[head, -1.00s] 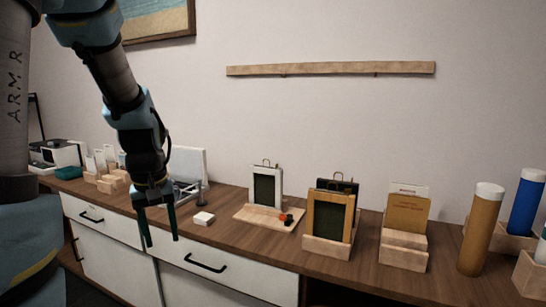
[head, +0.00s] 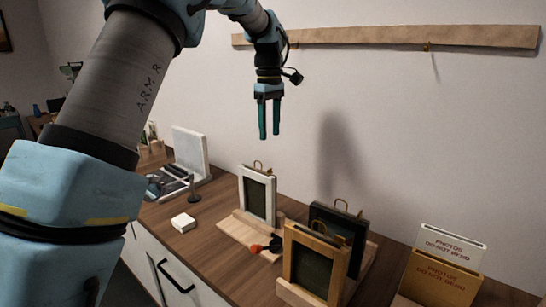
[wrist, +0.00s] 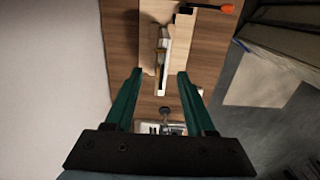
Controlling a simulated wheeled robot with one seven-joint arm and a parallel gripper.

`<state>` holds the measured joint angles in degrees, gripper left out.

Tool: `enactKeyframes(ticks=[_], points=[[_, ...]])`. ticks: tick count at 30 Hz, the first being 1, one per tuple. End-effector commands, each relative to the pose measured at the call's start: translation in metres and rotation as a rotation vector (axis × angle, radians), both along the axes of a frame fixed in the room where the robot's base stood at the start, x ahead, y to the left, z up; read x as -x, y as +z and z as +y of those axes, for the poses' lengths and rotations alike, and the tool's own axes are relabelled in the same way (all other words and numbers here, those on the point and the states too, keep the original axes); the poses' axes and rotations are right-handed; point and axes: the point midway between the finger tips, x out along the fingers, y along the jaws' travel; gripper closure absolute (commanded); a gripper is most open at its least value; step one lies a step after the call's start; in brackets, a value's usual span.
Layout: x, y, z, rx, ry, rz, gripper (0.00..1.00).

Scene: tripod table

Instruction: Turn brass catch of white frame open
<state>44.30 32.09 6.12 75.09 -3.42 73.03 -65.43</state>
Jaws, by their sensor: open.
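The white frame (head: 242,192) stands upright on a light wooden board (head: 236,232) on the counter, with a dark panel inside. The brass catch (head: 258,165) is a small loop at its top edge; its exact turn is too small to tell. My gripper (head: 269,137) is open and empty, pointing down, above the white frame and apart from it. In the wrist view the open fingers (wrist: 160,74) point down toward the narrow top edge of the white frame (wrist: 163,58); the catch is not clear there.
A wooden frame (head: 288,262) and a black frame (head: 352,222) stand to the right. An orange-and-black tool (head: 268,245) lies in front of the white frame. A white block (head: 183,222) sits to the left. The wall with a wooden rail (head: 390,36) is behind.

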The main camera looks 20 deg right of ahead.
Motion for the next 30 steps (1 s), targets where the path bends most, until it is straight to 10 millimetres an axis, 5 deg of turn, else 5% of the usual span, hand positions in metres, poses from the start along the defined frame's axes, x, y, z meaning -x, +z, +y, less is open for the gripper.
enactKeyframes(ticks=[18,30], points=[[0.001,-0.091,0.0,-0.003,0.0,0.001,0.45],[0.0,-0.107,0.0,0.0,0.0,-0.001,0.45]])
